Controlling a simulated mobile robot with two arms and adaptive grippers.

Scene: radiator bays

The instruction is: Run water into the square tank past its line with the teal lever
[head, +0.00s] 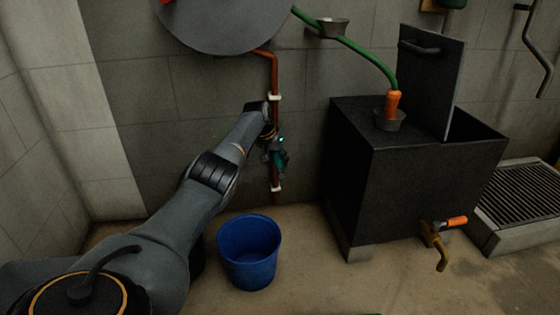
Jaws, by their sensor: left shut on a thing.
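The square tank (400,190) is a dark box standing at the right, with its lid (430,85) raised. I cannot see the water or a line inside it. A green hose (362,50) runs down to an orange nozzle (393,103) that sits in a grey funnel on the tank's top. The teal lever (283,163) is on a red-brown pipe (275,85) on the wall, partly hidden by my left gripper. My left gripper (279,156) is shut on the teal lever at the pipe. My right gripper is not in view.
A blue bucket (249,255) stands on the floor below my left arm. A brass tap with an orange handle (457,221) juts from the tank's front. A floor grate (520,192) lies at the right. A big grey drum (225,25) hangs above the pipe.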

